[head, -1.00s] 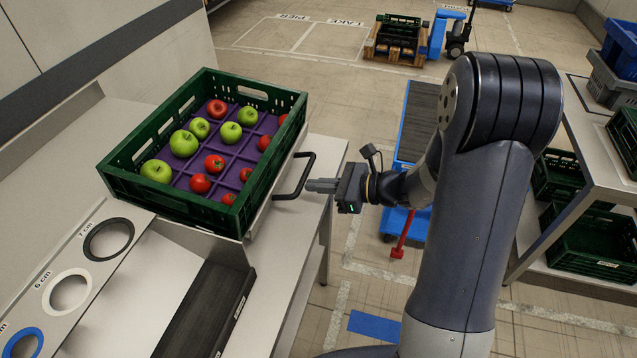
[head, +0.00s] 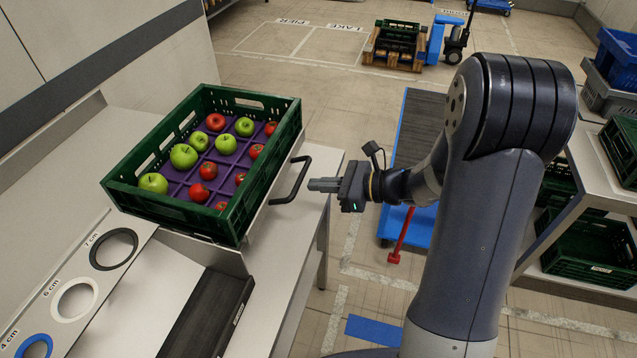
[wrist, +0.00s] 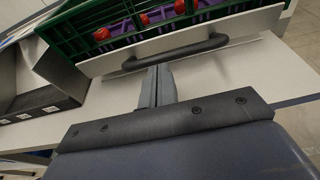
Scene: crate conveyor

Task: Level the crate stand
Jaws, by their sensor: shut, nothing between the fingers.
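The crate stand (head: 268,208) is a pale plate under a green crate (head: 220,222). It has a black handle (head: 293,183) on its right side, and both show in the wrist view, the stand's front panel (wrist: 115,60) and the handle (wrist: 185,50). The crate holds red and green apples on a purple divided insert. The stand looks only slightly tilted; I cannot tell whether it is exactly level. My gripper (head: 310,184) is shut and empty, just right of the handle with a small gap. In the wrist view its fingertips (wrist: 160,70) point at the handle's bar.
A sizing plate (head: 63,325) with white, black and blue rings lies at the lower left beside a dark tray (head: 205,315). A blue cart (head: 402,225) stands behind my arm. Shelves with green crates (head: 585,245) are at the right. The table right of the handle is clear.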

